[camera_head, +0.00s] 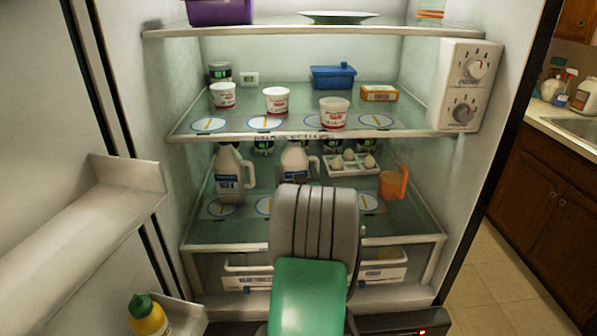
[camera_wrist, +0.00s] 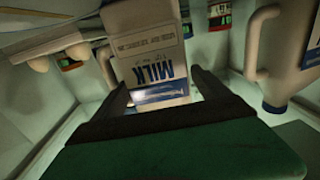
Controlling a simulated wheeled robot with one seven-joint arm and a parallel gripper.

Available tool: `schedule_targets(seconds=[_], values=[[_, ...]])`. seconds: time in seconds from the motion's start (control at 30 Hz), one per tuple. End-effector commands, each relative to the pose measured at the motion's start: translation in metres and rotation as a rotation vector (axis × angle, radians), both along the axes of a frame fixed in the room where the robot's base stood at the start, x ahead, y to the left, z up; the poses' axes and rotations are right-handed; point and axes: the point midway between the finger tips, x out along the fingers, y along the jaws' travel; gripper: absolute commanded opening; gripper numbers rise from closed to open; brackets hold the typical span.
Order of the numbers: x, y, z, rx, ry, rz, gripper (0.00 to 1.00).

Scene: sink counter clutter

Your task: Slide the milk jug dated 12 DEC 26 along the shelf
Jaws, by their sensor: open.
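Two white milk jugs stand on the lower glass shelf (camera_head: 250,215) of the open fridge. The left jug (camera_head: 230,175) stands clear of my arm, and the middle jug (camera_head: 297,160) is partly hidden behind it. My gripper (camera_wrist: 160,86) is open, with its dark fingers to either side of the MILK-labelled jug (camera_wrist: 150,50) in the wrist view. I cannot tell whether they touch it. That label appears upside down. The other jug (camera_wrist: 292,55) is at the right of that view. No date is readable on either jug. In the head view my gripper is hidden behind my arm.
An egg tray (camera_head: 352,164) and an orange jug (camera_head: 393,184) stand right of the middle jug. Dark-labelled jars stand behind. Round marks (camera_head: 221,207) lie along the shelf front. The upper shelf (camera_head: 300,135) holds tubs and a blue container (camera_head: 333,77). A drawer (camera_head: 385,268) sits below.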

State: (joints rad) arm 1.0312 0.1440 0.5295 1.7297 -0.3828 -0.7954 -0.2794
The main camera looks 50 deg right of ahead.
Motion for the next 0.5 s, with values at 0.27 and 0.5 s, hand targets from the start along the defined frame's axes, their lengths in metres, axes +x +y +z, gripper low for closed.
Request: schedule_targets(seconds=[0.27,0.5], values=[[-0.0008,-0.0004,-0.0001,0.000,0.000,-0.001,0.68],[-0.0008,-0.0002,-0.0001,0.001,0.001,-0.001,0.49]])
